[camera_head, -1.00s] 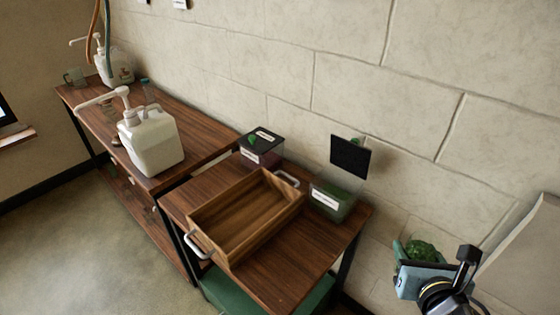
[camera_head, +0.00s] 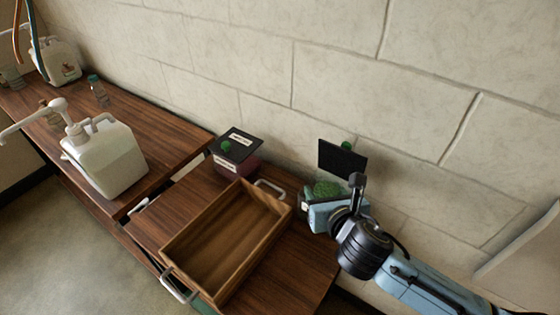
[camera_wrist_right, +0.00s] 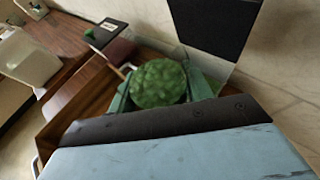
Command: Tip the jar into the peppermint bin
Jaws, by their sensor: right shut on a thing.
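My right gripper (camera_head: 325,212) is shut on a jar with bumpy green contents (camera_head: 327,188). The green contents also show, round and mounded, at the jar's mouth in the right wrist view (camera_wrist_right: 158,83). The gripper and jar are at the clear bin, in front of its raised black lid (camera_head: 342,160). That lid also shows in the right wrist view (camera_wrist_right: 215,22). The bin is mostly hidden by the gripper, and its label cannot be read. I cannot tell how far the jar is tilted. My left gripper is not in view.
A wooden tray (camera_head: 172,247) with metal handles stands on the table, left of the gripper. A second bin (camera_head: 235,155) with a shut dark lid stands behind the tray. A white pump bucket (camera_head: 105,158) stands farther left. The stone wall (camera_head: 430,100) is close behind.

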